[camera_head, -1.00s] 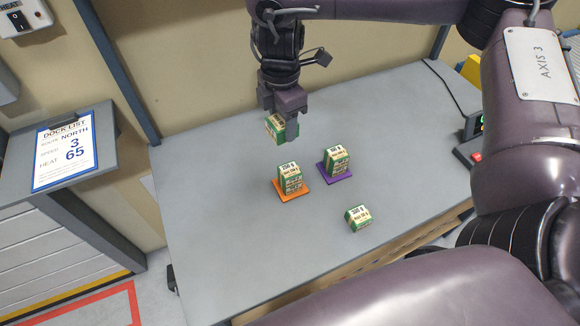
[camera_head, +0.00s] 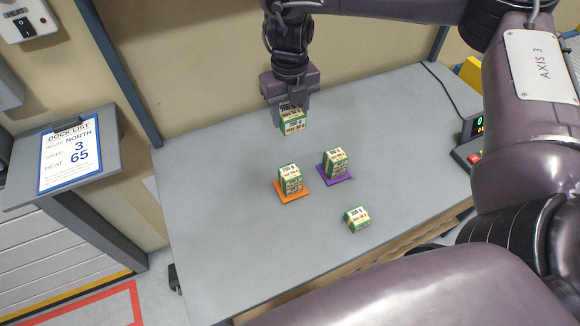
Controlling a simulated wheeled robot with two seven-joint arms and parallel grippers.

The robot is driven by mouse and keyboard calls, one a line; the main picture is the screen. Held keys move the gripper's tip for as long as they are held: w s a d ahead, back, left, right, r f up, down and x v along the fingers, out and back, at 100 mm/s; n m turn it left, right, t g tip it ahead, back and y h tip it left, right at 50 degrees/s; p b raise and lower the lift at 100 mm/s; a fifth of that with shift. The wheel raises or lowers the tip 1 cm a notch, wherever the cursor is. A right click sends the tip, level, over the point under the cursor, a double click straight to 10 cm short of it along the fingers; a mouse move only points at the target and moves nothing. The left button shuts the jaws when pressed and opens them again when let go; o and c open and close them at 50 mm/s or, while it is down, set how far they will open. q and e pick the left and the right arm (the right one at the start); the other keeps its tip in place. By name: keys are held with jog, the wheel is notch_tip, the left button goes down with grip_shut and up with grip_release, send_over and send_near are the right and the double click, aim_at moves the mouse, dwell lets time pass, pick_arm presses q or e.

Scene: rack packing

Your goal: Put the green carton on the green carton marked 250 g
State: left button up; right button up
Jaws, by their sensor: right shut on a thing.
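My right gripper (camera_head: 291,106) is shut on a green and cream carton (camera_head: 292,124), held above the back part of the table. Two similar cartons are stacked on an orange mat (camera_head: 296,196), the upper one (camera_head: 288,172) on the lower one (camera_head: 292,187). A further green carton stack (camera_head: 335,162) stands on a purple mat (camera_head: 342,178). A loose green carton (camera_head: 356,218) lies on the bare table nearer the front. The weight marks are too small to read surely. My left gripper is not in view.
The grey table (camera_head: 220,240) is clear at the left and front left. A dock list board (camera_head: 70,155) stands off its left side. A dark device with a lit display (camera_head: 473,127) sits at the right edge. My own arm covers the right side.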

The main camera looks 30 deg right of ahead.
jog(key=b, duration=0.3)
send_over(290, 172)
notch_tip(290, 172, down, 15)
jog(key=shift+r, duration=0.15)
notch_tip(290, 172, down, 3)
jog(key=shift+f, duration=0.1)
jog(key=shift+w+f, duration=0.1)
jog(key=shift+f, duration=0.25)
jog(key=shift+b, duration=0.3)
jog(key=shift+f, duration=0.2)
jog(key=o, duration=1.1)
